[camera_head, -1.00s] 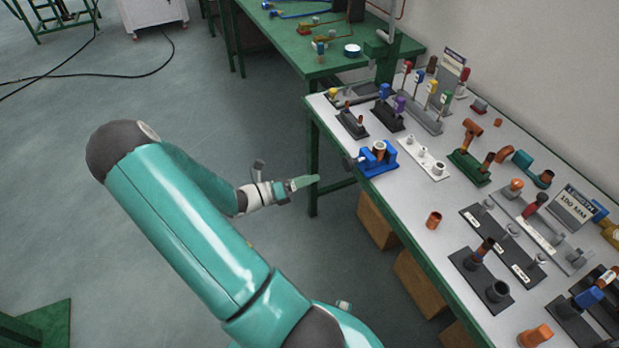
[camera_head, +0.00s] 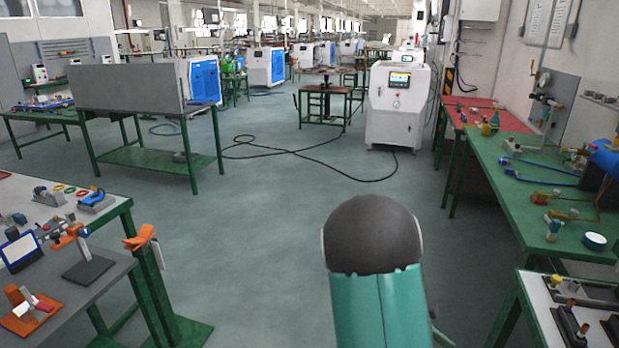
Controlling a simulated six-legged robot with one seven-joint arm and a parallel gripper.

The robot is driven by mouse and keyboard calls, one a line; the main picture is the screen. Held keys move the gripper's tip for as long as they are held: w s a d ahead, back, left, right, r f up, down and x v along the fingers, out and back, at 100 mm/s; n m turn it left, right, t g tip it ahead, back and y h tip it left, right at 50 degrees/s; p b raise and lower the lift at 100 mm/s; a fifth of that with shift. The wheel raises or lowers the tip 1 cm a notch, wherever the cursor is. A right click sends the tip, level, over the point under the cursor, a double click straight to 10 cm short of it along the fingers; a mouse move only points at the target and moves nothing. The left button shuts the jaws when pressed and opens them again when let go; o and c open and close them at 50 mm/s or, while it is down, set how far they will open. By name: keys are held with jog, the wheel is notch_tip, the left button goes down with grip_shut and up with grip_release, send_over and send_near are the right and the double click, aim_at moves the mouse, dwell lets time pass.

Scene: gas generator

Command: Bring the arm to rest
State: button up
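My teal arm with its dark rounded joint rises from the bottom edge of the view, right of the middle, over the open floor. My gripper is hidden; only a thin sliver of something shows at the arm's right side low in the picture. Whether the gripper holds anything cannot be seen. The visible part of the arm touches no table.
A white-topped bench (camera_head: 535,319) is close at lower right, with a green table (camera_head: 519,209) behind it. A grey-topped table (camera_head: 107,293) with parts stands at lower left. A white machine (camera_head: 396,107) and a black cable (camera_head: 318,158) lie ahead. The middle floor (camera_head: 249,237) is clear.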

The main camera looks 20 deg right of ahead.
jog(key=a+r+m+t+y, duration=0.2)
jog(key=a+r+m+t, duration=0.1)
jog(key=a+r, duration=0.4)
jog(key=w+a+r+m+t+y, duration=0.1)
jog(key=a+r+m+t+y, duration=0.2)
jog(key=a, duration=1.1)
jog(key=w+a+r+m+t+y, duration=0.1)
jog(key=a+r+m+t+y, duration=0.2)
jog(key=a+r+m+t, duration=0.2)
jog(key=a+r+t, duration=0.3)
jog(key=a+r, duration=0.3)
jog(key=shift+a+r, duration=0.2)
jog(key=shift+a, duration=0.05)
